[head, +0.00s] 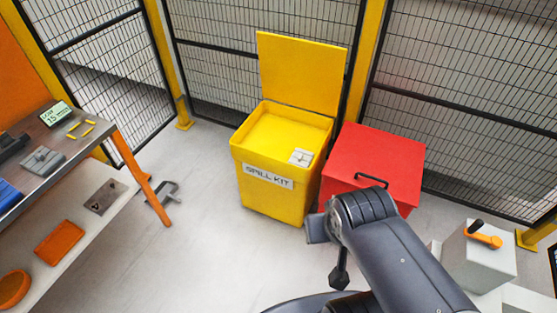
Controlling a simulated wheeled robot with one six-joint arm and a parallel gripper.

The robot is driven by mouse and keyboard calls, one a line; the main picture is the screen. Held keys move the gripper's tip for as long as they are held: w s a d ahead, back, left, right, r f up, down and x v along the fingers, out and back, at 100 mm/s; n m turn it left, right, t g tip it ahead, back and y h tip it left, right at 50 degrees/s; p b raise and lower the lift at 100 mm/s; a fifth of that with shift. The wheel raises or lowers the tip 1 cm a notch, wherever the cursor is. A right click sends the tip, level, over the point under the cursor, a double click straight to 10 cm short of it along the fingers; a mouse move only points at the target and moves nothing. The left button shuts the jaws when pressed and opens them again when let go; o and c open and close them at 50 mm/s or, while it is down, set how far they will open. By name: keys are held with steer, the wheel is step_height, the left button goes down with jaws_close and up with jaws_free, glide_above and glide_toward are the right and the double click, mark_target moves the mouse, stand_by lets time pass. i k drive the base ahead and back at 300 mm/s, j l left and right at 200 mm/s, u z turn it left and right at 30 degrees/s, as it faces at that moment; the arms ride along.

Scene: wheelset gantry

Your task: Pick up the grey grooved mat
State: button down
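A grey, flat, squarish piece (43,160) with lines across its top lies on the workbench top at the left edge. It is the likeliest grey grooved mat, but it is too small to be sure of its grooves. My arm reaches in from the lower right, and its dark end, probably my gripper (340,275), hangs over the floor in front of the red box. It is well to the right of the workbench and apart from the grey piece. I cannot make out its fingers or anything held.
The workbench (78,143) bears a small display, yellow sticks, and dark and blue items. Its lower shelf (75,205) holds orange items and a grey-brown plate. An open yellow spill-kit bin (270,195) and a red box (385,150) stand by the mesh fence. Floor between is mostly clear.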

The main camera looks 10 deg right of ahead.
mark_target(43, 161)
steer(key=u, duration=1.65)
